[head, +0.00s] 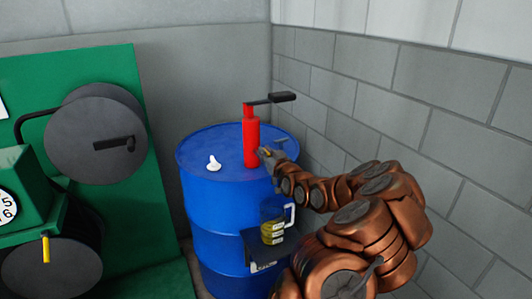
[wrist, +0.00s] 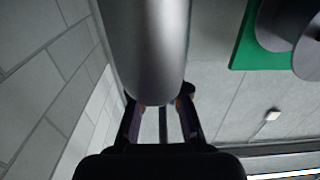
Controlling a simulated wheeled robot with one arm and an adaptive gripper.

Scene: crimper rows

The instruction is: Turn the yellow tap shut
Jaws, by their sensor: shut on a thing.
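A blue drum (head: 225,205) stands in the corner, with an upright red pump (head: 251,142) on its top. A small yellow piece, seemingly the yellow tap (head: 266,150), shows at the pump's right side, mostly covered by my gripper (head: 268,154). My gripper is shut on it, as far as I can see; its turned position is not clear. In the wrist view my gripper's fingers (wrist: 160,104) stand on both sides of the end of a large grey cylinder (wrist: 155,45), which hides the grasp. No yellow shows there.
The pump's black crank (head: 282,98) sticks out to the right above my gripper. A white cap (head: 214,163) is on the drum top. A jug of yellow liquid (head: 272,228) is at the drum's front. A green machine (head: 105,65) with a yellow lever (head: 46,249) stands left; a block wall (head: 430,100) is right.

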